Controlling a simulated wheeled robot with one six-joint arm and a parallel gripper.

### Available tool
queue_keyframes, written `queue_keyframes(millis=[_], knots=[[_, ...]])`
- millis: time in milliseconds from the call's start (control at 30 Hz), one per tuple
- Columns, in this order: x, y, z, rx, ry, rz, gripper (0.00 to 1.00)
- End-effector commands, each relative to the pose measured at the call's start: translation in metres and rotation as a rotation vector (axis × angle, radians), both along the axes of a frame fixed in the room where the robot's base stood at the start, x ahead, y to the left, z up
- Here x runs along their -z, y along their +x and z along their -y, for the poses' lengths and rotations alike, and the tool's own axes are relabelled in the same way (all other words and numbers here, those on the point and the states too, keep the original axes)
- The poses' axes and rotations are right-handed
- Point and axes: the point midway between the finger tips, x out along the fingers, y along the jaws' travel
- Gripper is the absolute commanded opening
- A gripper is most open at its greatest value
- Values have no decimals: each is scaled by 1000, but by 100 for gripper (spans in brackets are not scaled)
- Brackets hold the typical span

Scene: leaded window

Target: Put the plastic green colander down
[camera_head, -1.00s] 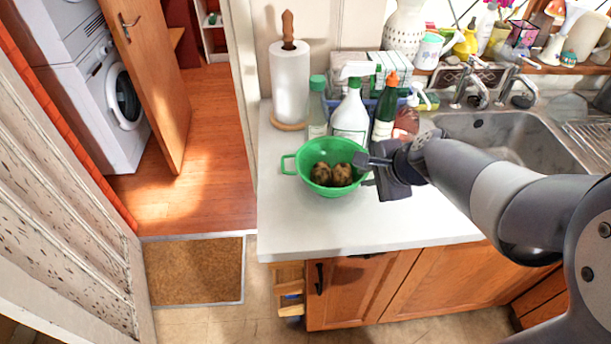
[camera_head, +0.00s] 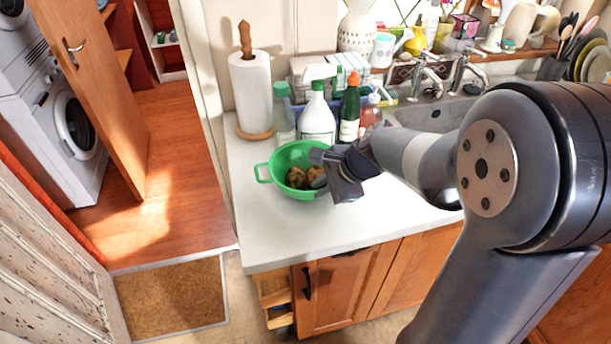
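The green plastic colander (camera_head: 283,159) is on or just above the white countertop (camera_head: 283,238), near its left end; I cannot tell whether its base touches. It looks about level, with its loop handle pointing left. Brown round things (camera_head: 297,178), perhaps potatoes, lie inside it. My gripper (camera_head: 320,166) is at the colander's right rim, with its fingers overlapping the rim and the inside. The fingers are small and dark here, so I cannot tell whether they are closed on the rim.
Behind the colander stand a paper towel roll (camera_head: 252,95), a white spray bottle (camera_head: 317,121) and a green bottle with an orange cap (camera_head: 350,110). The sink (camera_head: 425,117) is at the right. The counter in front is clear.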

Motion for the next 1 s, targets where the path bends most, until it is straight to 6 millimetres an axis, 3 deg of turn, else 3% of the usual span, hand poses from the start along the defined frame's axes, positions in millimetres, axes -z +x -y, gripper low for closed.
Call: queue_keyframes(millis=[100, 300, 533, 700, 1000], knots=[[17, 2, -9, -1, -1, -5, 14], [31, 8, -17, -1, -1, -2, 14], [32, 9, -18, 0, 0, 0, 14], [32, 9, -18, 0, 0, 0, 0], [32, 9, -18, 0, 0, -1, 0]])
